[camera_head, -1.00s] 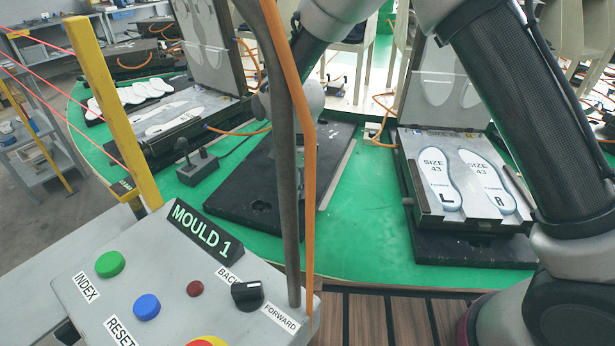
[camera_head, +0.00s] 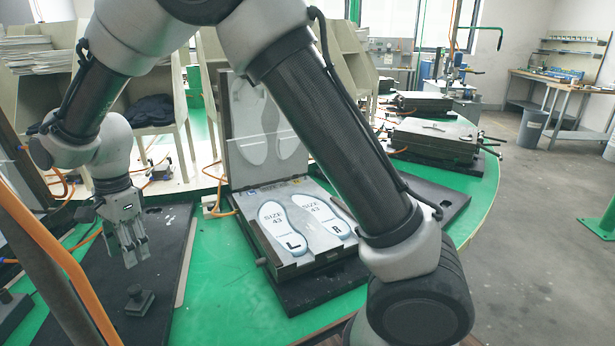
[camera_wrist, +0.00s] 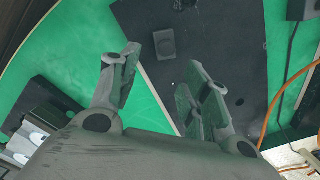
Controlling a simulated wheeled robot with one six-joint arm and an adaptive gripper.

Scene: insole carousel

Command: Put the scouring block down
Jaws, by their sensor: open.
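An open mould (camera_head: 305,225) with size 43 insole shapes stands right of the mat on the green table (camera_head: 225,290). An orange hose (camera_head: 55,255) crosses the left foreground. Closed moulds (camera_head: 435,140) stand at the back right.

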